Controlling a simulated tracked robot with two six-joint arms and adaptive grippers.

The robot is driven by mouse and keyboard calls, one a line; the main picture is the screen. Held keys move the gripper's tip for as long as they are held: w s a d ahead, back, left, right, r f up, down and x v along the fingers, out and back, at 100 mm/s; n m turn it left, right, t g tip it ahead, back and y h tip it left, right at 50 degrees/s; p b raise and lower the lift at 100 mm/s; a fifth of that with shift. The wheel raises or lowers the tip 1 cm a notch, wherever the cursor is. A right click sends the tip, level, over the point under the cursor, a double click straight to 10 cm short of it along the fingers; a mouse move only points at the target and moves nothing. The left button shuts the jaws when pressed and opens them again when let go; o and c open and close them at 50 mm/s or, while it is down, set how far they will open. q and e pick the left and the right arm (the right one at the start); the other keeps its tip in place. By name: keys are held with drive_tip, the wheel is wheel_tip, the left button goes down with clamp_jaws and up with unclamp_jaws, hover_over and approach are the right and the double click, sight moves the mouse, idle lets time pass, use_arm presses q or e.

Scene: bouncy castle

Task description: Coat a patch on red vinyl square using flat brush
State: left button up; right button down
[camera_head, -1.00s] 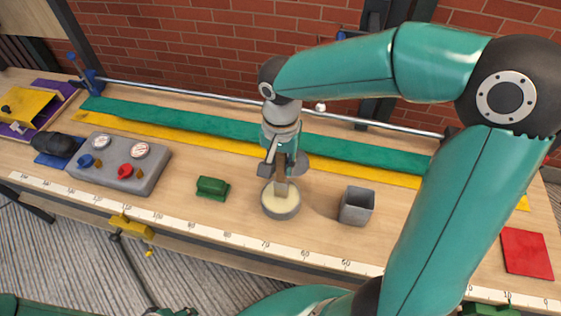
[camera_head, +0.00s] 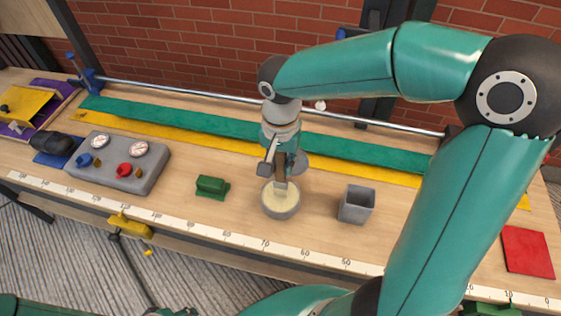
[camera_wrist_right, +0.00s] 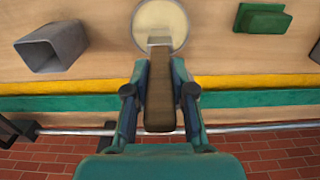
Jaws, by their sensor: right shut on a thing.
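The flat brush (camera_head: 280,182) is held by my right gripper (camera_head: 280,165), which is shut on its brown handle (camera_wrist_right: 159,90). The brush points down with its tip at the cream-filled round pot (camera_head: 281,212). The right wrist view shows the brush's far end over the pale contents of the pot (camera_wrist_right: 160,14); how deep the bristles sit I cannot tell. The red vinyl square (camera_head: 527,252) lies flat at the right end of the bench, apart from the gripper. My left gripper is not in view.
A grey open box (camera_head: 356,205) stands right of the pot, and a green block (camera_head: 212,187) left of it. A grey gauge panel (camera_head: 119,163) is farther left. Green (camera_head: 220,125) and yellow strips and a metal rail run behind. My right arm hangs over the bench's right part.

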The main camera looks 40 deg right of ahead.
idle(0.7)
drive_tip(key=shift+r+p, duration=2.7)
drive_tip(key=shift+r, duration=0.8)
drive_tip(key=shift+f, duration=0.1)
